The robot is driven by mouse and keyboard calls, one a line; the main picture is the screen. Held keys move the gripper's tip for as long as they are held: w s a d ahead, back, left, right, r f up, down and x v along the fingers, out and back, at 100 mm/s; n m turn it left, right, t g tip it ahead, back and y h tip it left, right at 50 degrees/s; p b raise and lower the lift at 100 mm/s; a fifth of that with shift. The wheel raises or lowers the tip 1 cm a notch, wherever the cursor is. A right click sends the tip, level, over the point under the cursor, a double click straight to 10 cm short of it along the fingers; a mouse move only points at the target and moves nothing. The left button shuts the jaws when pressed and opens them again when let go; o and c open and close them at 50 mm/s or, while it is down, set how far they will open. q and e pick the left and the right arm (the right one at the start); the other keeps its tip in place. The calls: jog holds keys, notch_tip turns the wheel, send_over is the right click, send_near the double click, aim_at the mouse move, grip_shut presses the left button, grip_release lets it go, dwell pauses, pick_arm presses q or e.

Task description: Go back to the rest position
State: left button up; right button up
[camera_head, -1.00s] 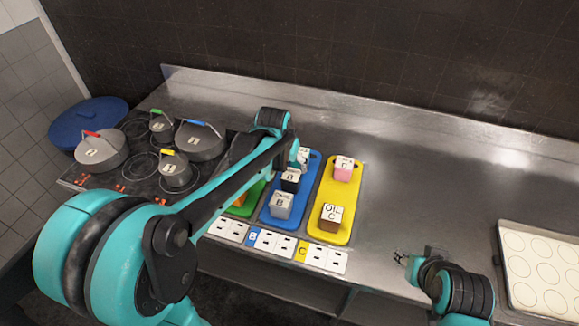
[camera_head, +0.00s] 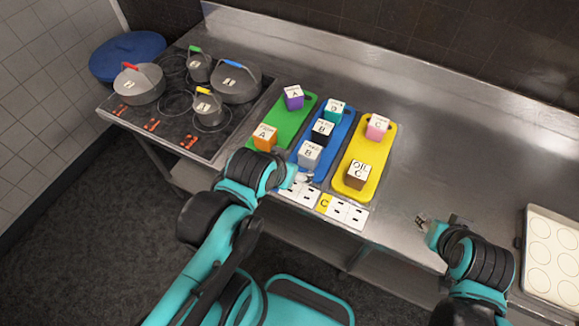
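My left gripper (camera_head: 303,178) is at the counter's front edge, just below the near end of the blue board. It is small and partly hidden by my wrist, and I cannot tell if its fingers are open. My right gripper (camera_head: 422,221) hangs near the front edge of the counter, right of the yellow board, with no object visible at it. Its fingers are too small to judge.
Green (camera_head: 291,127), blue (camera_head: 341,127) and yellow (camera_head: 384,156) boards hold lettered cubes. Lidded pots stand on the stove (camera_head: 157,112) at left. A tray (camera_head: 524,240) lies at right. The steel counter (camera_head: 440,150) between is clear.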

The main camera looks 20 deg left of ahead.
jog(key=shift+w, duration=0.1)
notch_tip(320, 180, down, 7)
jog(key=b, duration=0.6)
jog(key=shift+r+b, duration=0.15)
jog(key=shift+b, duration=0.2)
